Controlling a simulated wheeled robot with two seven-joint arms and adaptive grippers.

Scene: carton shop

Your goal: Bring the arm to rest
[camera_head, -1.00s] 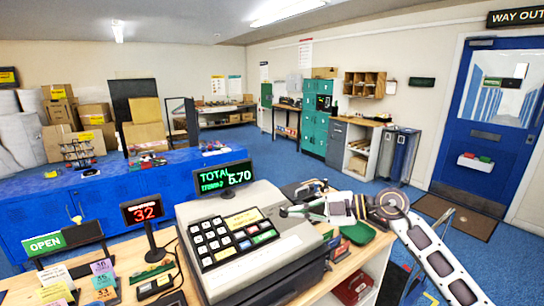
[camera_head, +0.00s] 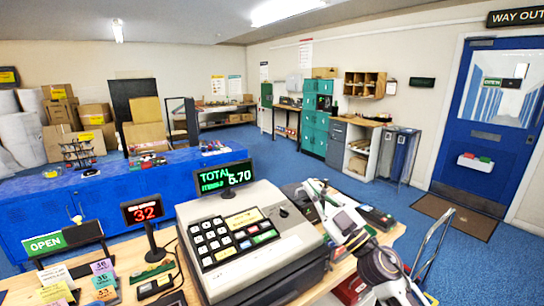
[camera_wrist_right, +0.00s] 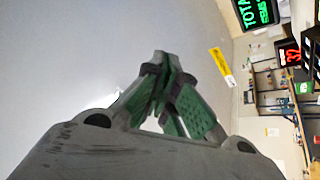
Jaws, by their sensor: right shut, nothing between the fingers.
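My right gripper (camera_head: 316,192) is just right of the cash register, above the counter's right part. Its fingers point up and away, and the forearm comes in from the lower right. In the right wrist view its green-padded fingers (camera_wrist_right: 160,65) are shut together with nothing between them, against a plain pale background. My left gripper is in neither view.
The cash register (camera_head: 240,240) stands close left of the right gripper, with its lit total display (camera_head: 225,178) behind. A dark device (camera_head: 375,217) lies to the right. A number display (camera_head: 142,210) and cards stand left. Blue floor beyond is open.

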